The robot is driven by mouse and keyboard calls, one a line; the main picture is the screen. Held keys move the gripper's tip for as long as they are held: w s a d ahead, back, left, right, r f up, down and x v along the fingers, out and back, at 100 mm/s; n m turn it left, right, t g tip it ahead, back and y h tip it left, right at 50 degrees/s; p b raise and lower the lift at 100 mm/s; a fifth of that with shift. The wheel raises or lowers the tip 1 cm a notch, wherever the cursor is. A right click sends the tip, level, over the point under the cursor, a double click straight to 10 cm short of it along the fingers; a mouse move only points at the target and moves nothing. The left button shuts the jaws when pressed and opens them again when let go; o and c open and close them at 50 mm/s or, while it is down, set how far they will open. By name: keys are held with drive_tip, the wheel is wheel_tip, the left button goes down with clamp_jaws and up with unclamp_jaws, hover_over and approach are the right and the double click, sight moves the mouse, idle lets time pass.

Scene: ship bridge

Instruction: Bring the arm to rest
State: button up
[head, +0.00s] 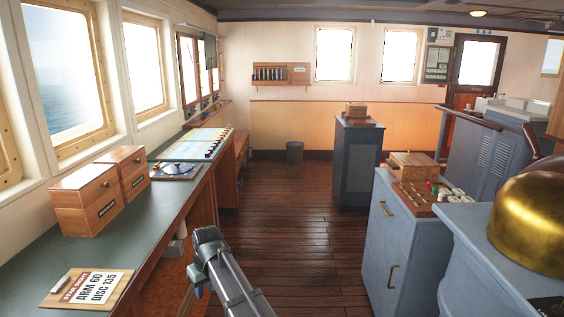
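My arm (233,278) rises from the bottom edge of the head view, left of centre. A rounded grey joint (208,237) is its highest point, over the wooden floor beside the left counter. A smaller grey part of it shows lower on the left. No gripper fingers can be made out, so I cannot see what the gripper holds, if anything. The arm appears clear of the counter and the cabinets.
The long green-topped counter (115,222) bears two wooden boxes, a sign card (88,288) reading "ARM 60 DISC 135", and a disc instrument (177,170). Blue cabinets (391,250) and a brass dome (530,222) stand right. Open floor (297,215) lies between.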

drive_tip(key=s+d+f+m+h, duration=0.1)
drive_tip(key=d+f+m, duration=0.1)
drive_tip(key=d+f, duration=0.7)
drive_tip(key=s+d+f+m, duration=0.15)
drive_tip(key=d+f, duration=0.25)
drive_tip(key=d, duration=0.9)
drive_tip(key=s+d+f+m, duration=0.2)
drive_tip(key=s+d+f, duration=0.2)
drive_tip(key=d, duration=0.3)
drive_tip(key=s+d+f+m+g+h, duration=0.1)
drive_tip(key=s+d+f+m, duration=0.15)
drive_tip(key=d, duration=0.35)
drive_tip(key=s+d+f+m, duration=0.1)
drive_tip(key=s+d+f, duration=0.3)
drive_tip(key=d, duration=0.3)
drive_tip(key=s+f+g, duration=0.3)
drive_tip(key=s+f, duration=0.7)
drive_tip(key=s, duration=0.4)
drive_tip(key=s+f+g, duration=0.4)
drive_tip(key=s+f, duration=0.6)
drive_tip(key=s, duration=0.5)
drive_tip(key=shift+s+a+f, duration=0.25)
drive_tip(key=shift+f, duration=0.1)
drive_tip(key=shift+o, duration=0.2)
